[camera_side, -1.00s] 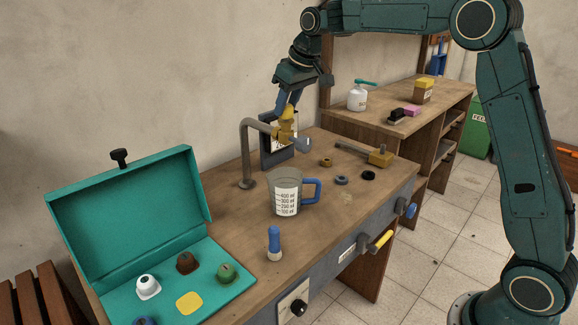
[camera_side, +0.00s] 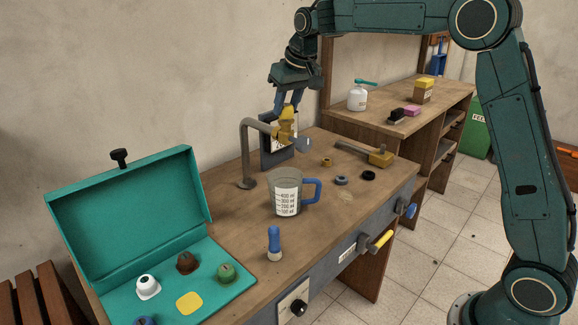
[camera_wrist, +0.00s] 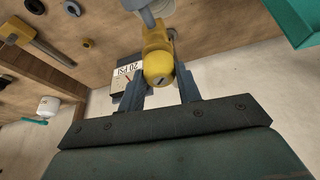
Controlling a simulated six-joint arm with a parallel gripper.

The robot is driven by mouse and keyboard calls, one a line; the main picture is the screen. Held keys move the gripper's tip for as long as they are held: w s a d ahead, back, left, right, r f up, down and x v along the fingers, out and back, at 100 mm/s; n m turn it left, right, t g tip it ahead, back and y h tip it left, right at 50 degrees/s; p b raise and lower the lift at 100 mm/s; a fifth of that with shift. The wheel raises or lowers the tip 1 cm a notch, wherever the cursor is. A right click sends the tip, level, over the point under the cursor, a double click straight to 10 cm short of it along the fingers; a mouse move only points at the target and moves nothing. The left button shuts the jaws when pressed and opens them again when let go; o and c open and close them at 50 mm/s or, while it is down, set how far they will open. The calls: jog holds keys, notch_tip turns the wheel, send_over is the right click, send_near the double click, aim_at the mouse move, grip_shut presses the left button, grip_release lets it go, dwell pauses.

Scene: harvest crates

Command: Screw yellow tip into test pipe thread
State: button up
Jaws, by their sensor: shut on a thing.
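The yellow tip (camera_side: 287,127) is between the blue-grey fingers of my gripper (camera_side: 287,106), above the back of the workbench. In the wrist view the yellow tip (camera_wrist: 157,65) shows its rounded, slotted end between my gripper's fingers (camera_wrist: 160,84). The grey test pipe (camera_side: 246,150) rises from the bench and bends over towards the tip. The tip overlaps the pipe's end region, and a grey end piece shows just right of it. How far the threads are engaged is hidden.
An open teal case (camera_side: 130,215) holds several coloured tips and a flat yellow patch. A measuring jug (camera_side: 285,193) stands in front of the pipe. A gauge panel (camera_side: 268,155) is behind the tip. Loose rings and a yellow-headed tool (camera_side: 380,158) lie to the right.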

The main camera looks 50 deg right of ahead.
jog(key=shift+m, duration=0.5)
jog(key=shift+a, duration=0.1)
jog(key=shift+m+h, duration=0.5)
jog(key=shift+m, duration=0.3)
jog(key=shift+m+g+h, duration=0.3)
jog(key=shift+m, duration=0.6)
jog(key=shift+a, duration=0.1)
jog(key=shift+m, duration=0.4)
jog(key=shift+m+h, duration=0.3)
jog(key=shift+m, duration=0.1)
jog(key=shift+w+m, duration=0.1)
jog(key=shift+m, duration=0.2)
